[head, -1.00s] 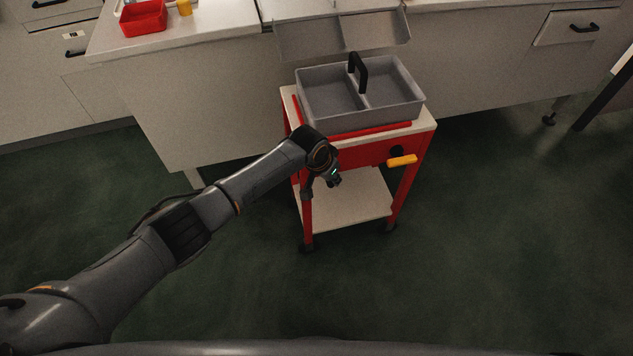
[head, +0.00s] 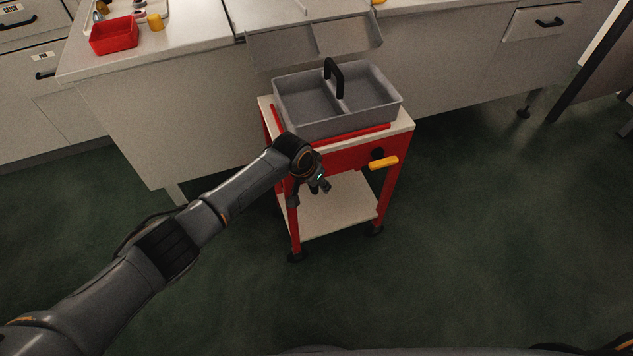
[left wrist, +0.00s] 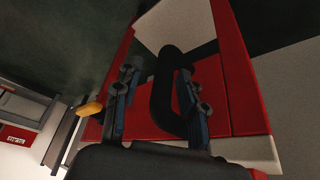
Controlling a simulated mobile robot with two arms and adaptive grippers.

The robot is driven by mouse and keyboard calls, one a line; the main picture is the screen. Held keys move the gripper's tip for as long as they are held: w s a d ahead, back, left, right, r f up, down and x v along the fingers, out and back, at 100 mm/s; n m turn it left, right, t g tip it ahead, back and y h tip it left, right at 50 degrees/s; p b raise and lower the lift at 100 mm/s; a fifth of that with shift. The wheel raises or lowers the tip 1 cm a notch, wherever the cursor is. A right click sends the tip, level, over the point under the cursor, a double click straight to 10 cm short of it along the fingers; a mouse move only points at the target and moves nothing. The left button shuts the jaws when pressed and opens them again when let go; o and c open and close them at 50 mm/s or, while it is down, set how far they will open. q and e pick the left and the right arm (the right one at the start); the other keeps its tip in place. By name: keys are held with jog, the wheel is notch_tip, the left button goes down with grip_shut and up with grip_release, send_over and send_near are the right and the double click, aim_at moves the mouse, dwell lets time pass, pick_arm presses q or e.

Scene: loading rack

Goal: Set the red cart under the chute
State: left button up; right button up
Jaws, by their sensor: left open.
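The red cart (head: 345,158) stands on the floor close in front of the counter, with a pale top and lower shelf. A grey two-compartment tray (head: 381,112) with a black handle sits on its top. The grey sloped chute (head: 283,48) hangs from the counter edge, just behind and above the tray. My left gripper (head: 308,190) is at the cart's front face. In the left wrist view, my open left gripper (left wrist: 158,80) has its fingers on either side of the cart's black bar handle (left wrist: 163,95). Contact cannot be told. My right gripper is not in view.
A yellow lever (head: 383,163) sticks out from the cart's front right. A red bin (head: 113,36) and a yellow cup (head: 155,22) stand on the counter (head: 200,28) at the left. The green floor right of the cart is clear up to a dark table leg.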

pick_arm(q)
jog(key=shift+r, duration=0.2)
jog(key=v, duration=1.1)
jog(key=shift+a+r, duration=0.2)
jog(key=shift+r, duration=0.1)
jog(key=shift+s, duration=0.1)
jog(key=s+a+f+n+p, duration=0.1)
jog(key=a+f+n, duration=0.15)
jog(key=f, duration=0.55)
jog(key=s+a+f+n, duration=0.1)
jog(key=a+f, duration=0.2)
jog(key=f, duration=0.5)
jog(key=s+a+f+n+y+p, duration=0.1)
jog(key=s+a+f, duration=0.3)
jog(key=s+f, duration=0.25)
jog(key=s+a+f+n, duration=0.1)
jog(key=s+a+f, duration=0.35)
jog(key=f, duration=0.35)
jog(key=s+a+f, duration=0.3)
jog(key=s+f, duration=0.1)
jog(key=s, duration=0.8)
jog(key=s+a+f+g+y, duration=0.1)
jog(key=s+a+f, duration=0.2)
jog(key=s, duration=0.8)
jog(key=s+a+f+g+y+p, duration=0.1)
jog(key=s+a+f, duration=0.3)
jog(key=s, duration=0.8)
jog(key=shift+s+f, duration=0.35)
jog(key=shift+f, duration=0.6)
